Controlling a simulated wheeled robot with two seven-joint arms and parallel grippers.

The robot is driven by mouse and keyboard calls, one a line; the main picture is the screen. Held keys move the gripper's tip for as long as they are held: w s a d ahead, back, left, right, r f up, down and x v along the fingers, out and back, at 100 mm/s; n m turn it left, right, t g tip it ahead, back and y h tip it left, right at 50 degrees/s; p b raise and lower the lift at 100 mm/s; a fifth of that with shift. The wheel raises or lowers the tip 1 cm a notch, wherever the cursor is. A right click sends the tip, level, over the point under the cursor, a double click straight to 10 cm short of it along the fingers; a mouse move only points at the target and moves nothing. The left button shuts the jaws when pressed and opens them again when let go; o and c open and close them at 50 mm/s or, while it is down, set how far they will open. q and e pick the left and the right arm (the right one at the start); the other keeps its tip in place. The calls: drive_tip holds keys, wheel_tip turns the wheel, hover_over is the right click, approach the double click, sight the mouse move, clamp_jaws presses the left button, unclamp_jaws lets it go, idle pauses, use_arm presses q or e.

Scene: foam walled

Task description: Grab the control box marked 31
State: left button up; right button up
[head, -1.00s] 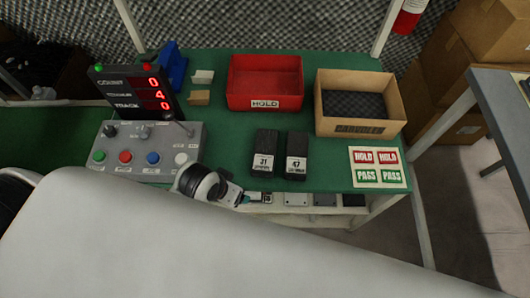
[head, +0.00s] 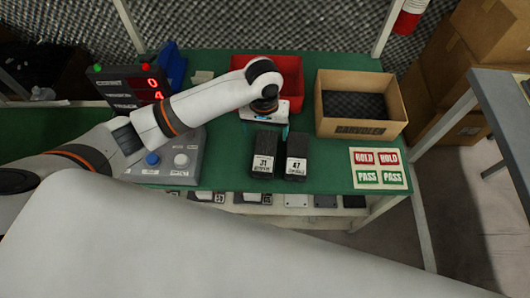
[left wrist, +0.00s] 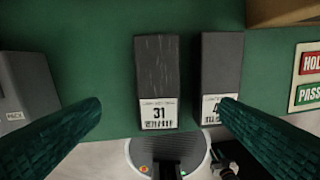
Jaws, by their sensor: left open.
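The control box marked 31 (head: 264,153) is a black box with a white label at its near end, lying on the green bench top. It also shows in the left wrist view (left wrist: 157,75), between the two spread fingers and apart from them. A like black box marked 47 (head: 297,155) lies close to its right; in the left wrist view (left wrist: 221,70) the right finger overlaps its label edge. My left gripper (head: 265,122) is open and empty above the far end of box 31; its fingers show in the left wrist view (left wrist: 160,110). My right gripper is not in view.
A red HOLD bin (head: 289,90) stands behind, partly hidden by my left arm. A cardboard box (head: 372,128) with dark foam stands to the right. A button panel (head: 190,158) and display (head: 108,75) stand left. A HOLD/PASS sheet (head: 378,168) lies at the right.

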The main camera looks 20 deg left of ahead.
sight(265, 150)
use_arm(q)
drive_tip(key=f, duration=0.6)
drive_tip(key=shift+w+a+b, duration=0.2)
drive_tip(key=shift+a+b, duration=0.1)
drive_tip(key=shift+b, duration=0.1)
drive_tip(key=shift+s+d+f+b, duration=0.15)
drive_tip(key=shift+f, duration=1.25)
drive_tip(key=shift+s+d+f+b, duration=0.1)
drive_tip(key=shift+s+f+b, duration=0.05)
drive_tip(key=shift+f, duration=1.25)
drive_tip(key=shift+r, duration=0.1)
drive_tip(key=c, duration=1.3)
